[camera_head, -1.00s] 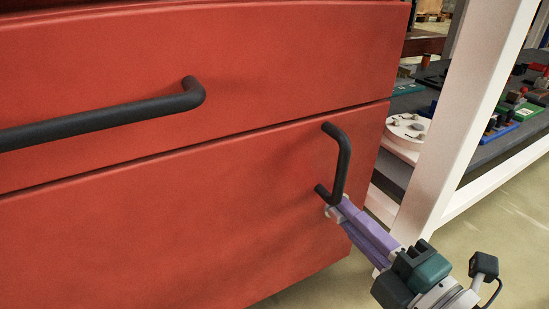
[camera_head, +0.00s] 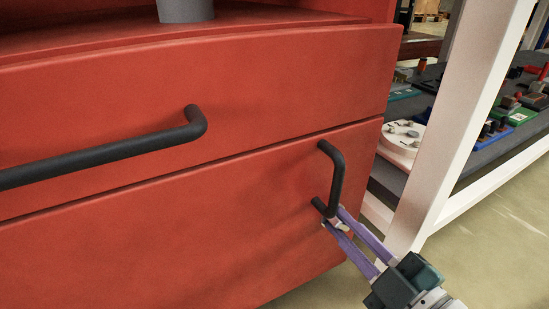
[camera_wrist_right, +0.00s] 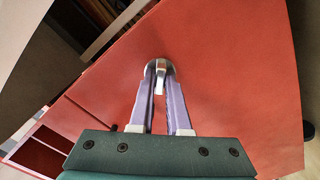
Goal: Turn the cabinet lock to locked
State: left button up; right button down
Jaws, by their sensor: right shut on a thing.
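The cabinet lock is a small silver knob (camera_wrist_right: 160,79) on the red cabinet front, clear in the right wrist view. In the head view the fingertips mostly hide it, just below the short black handle (camera_head: 337,170). My right gripper (camera_head: 335,220) comes in from the lower right. Its two purple fingers are shut on the lock knob, one on each side, and it also shows in the right wrist view (camera_wrist_right: 159,86). I cannot tell the exact lock position. My left gripper is not in view.
A long black drawer handle (camera_head: 110,152) crosses the upper panel at left. A grey cylinder (camera_head: 186,10) stands on the shelf above. A white post (camera_head: 462,120) stands at right, close to my arm, with a shelf of small parts (camera_head: 500,120) behind it.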

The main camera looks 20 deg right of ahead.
jog(key=m, duration=0.3)
dwell(1.2)
jog(key=c, duration=0.9)
grip_release()
